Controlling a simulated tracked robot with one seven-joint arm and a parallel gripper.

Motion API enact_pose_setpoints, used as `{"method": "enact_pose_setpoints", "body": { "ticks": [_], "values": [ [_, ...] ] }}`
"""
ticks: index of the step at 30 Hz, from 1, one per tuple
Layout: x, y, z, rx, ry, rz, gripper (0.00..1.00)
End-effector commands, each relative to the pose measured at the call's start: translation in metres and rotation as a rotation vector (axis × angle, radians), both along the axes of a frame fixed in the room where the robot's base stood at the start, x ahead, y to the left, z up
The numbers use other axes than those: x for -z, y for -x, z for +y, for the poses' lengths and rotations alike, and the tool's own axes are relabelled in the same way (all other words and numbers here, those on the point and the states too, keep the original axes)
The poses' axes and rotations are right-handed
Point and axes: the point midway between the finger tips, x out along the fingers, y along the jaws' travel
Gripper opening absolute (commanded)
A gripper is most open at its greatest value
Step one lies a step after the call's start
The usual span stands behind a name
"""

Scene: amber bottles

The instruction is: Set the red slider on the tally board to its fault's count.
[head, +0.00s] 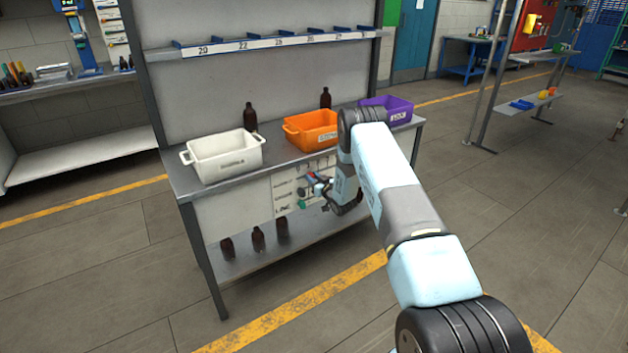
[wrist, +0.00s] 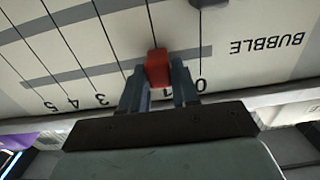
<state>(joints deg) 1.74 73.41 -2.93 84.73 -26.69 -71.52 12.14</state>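The tally board (head: 284,199) is a pale panel on the front of the workbench, partly hidden by my gripper (head: 322,188). In the wrist view it appears upside down, with a row marked BUBBLE (wrist: 267,43) and a scale from 0 to 5. The red slider (wrist: 157,68) sits on that row's slot, in line with the 1 mark, whose numeral is partly covered. My gripper (wrist: 160,88) has one finger on each side of the slider, with no clear gap showing. The 2 is hidden behind a finger.
On the bench stand a white bin (head: 225,158), an orange bin (head: 310,132) and a purple bin (head: 388,108). Amber bottles stand behind them (head: 250,117) and on the lower shelf (head: 258,239). A dark slider (wrist: 208,3) and a green slider (head: 302,204) are on the board.

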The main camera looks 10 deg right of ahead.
Motion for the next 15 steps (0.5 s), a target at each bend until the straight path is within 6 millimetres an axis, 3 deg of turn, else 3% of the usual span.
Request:
{"method": "enact_pose_setpoints", "body": {
  "ticks": [6,15],
  "values": [
    [0.0006,0.0005,-0.0006,0.001,-0.001,0.001,0.51],
    [0.0004,0.0023,-0.0013,0.001,-0.001,0.001,0.51]
  ]
}}
